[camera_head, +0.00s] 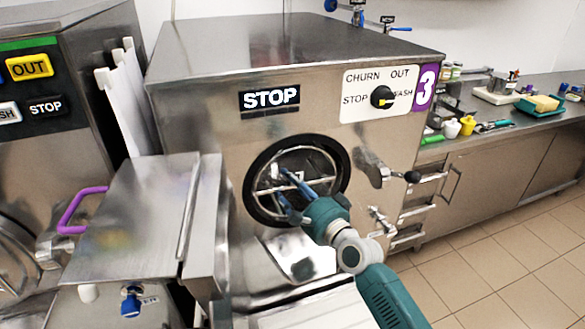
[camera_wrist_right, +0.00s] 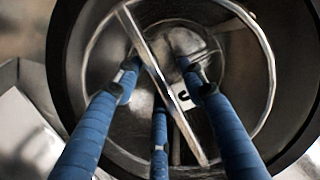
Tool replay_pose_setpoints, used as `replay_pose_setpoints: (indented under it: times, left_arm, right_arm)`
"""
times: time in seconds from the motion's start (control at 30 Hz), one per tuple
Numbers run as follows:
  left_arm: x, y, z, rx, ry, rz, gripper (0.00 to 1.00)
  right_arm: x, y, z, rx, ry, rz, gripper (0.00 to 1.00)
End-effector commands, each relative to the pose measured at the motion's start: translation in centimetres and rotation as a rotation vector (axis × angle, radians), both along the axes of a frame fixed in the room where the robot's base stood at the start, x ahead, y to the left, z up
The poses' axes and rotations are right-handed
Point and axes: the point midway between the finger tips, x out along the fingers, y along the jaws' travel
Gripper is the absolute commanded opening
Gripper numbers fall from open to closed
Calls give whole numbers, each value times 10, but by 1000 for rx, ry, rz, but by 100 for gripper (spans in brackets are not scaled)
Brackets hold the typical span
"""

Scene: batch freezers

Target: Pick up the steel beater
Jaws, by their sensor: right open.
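The steel beater (camera_head: 318,181) sits inside the round, black-rimmed opening of the freezer marked 3. Its ring and straight crossbar (camera_wrist_right: 150,62) show in the right wrist view. My right gripper (camera_head: 280,183) is at the opening, its blue fingers open. In the right wrist view the fingers (camera_wrist_right: 157,80) reach toward the beater, with the crossbar running between the left and right fingers. I cannot tell whether any finger touches it. The fingers partly cover the beater. My left gripper is not in view.
The freezer (camera_head: 220,110) has a STOP plate and a knob (camera_head: 382,97) above the opening. A latch handle (camera_head: 375,168) sticks out at right. A steel box with a purple handle (camera_head: 75,208) stands at left. Tiled floor (camera_head: 520,260) is clear at right, below a cluttered counter.

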Motion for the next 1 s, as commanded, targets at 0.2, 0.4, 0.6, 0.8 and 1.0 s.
replay_pose_setpoints:
  times: [0.2,0.4,0.6,0.8,1.0]
  left_arm:
    - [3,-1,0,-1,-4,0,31]
    - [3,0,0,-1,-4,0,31]
    - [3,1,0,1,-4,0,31]
    - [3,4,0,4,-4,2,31]
    - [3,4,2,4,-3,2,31]
  right_arm:
    - [5,4,-1,-1,2,1,41]
    - [5,4,-1,-1,2,1,21]
    - [5,4,-1,-1,2,0,0]
    - [6,3,1,0,-2,0,0]
    - [6,4,3,0,-2,-1,0]
